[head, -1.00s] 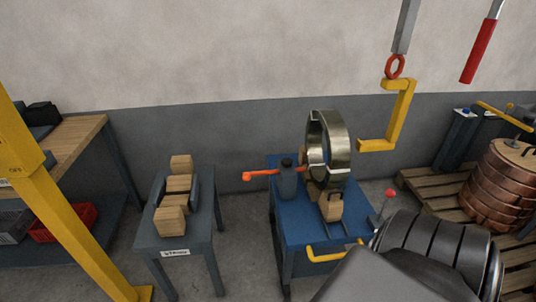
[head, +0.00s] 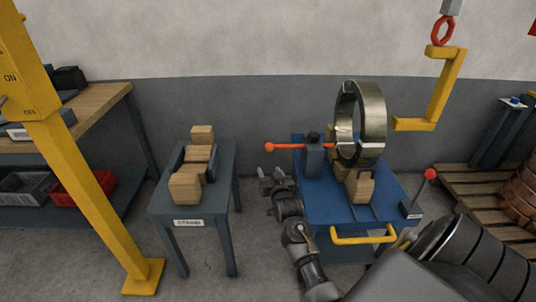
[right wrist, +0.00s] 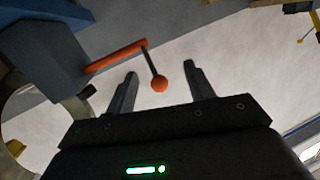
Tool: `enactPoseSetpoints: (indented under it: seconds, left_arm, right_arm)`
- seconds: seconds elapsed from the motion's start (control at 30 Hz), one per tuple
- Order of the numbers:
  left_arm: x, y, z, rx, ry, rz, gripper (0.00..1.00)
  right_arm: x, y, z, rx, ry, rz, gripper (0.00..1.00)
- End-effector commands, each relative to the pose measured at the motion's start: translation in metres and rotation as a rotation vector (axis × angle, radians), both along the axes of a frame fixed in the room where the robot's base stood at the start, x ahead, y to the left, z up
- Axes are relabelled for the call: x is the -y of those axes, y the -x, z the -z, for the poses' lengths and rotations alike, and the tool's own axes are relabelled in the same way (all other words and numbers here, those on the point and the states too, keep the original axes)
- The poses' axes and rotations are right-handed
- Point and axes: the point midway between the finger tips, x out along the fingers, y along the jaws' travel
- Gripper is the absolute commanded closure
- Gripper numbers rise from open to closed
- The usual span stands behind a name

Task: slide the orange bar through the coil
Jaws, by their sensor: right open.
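The metal coil (head: 374,112) stands upright on wooden blocks on the blue cart; its edge shows at left in the right wrist view (right wrist: 72,112). The orange bar (head: 287,146) lies level through a dark blue post (head: 313,160) left of the coil. In the right wrist view, the bar (right wrist: 112,57) ends in a dark cross rod with an orange ball (right wrist: 159,85). My right gripper (head: 272,175) is open and empty, below and near the bar's left end. In the right wrist view, the ball appears between its fingers (right wrist: 160,75). My left gripper is out of view.
A grey stand (head: 161,204) with wooden blocks is left of the cart. The cart's top (head: 315,207) has a yellow handle (head: 362,240) in front and a red-knobbed lever at right. A yellow hook (head: 440,92) hangs right of the coil. A yellow post rises at left.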

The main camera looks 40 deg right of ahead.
Motion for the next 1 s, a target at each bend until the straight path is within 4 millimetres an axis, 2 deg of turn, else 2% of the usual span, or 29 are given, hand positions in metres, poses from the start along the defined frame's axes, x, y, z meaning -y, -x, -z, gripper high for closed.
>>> enactPoseSetpoints:
  seconds: [0.03, 0.1, 0.2, 0.43, 0.8, 1.0]
  left_arm:
    - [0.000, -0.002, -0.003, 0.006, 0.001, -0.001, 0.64]
    - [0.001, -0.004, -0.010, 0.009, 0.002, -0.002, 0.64]
    - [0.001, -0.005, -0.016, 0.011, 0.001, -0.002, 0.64]
    - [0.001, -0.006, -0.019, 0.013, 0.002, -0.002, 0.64]
    - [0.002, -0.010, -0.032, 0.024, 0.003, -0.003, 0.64]
    - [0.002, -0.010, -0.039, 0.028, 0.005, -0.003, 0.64]
  right_arm:
    - [0.008, 0.000, -0.016, 0.048, 0.002, 0.021, 0.47]
    - [0.015, 0.002, -0.035, 0.088, 0.003, 0.040, 0.47]
    - [0.020, 0.004, -0.048, 0.114, 0.005, 0.053, 0.47]
    - [0.024, -0.006, -0.049, 0.115, 0.005, 0.052, 0.47]
    - [0.053, -0.065, -0.048, 0.114, 0.006, 0.052, 0.47]
    - [0.064, -0.087, -0.048, 0.113, 0.005, 0.052, 0.47]
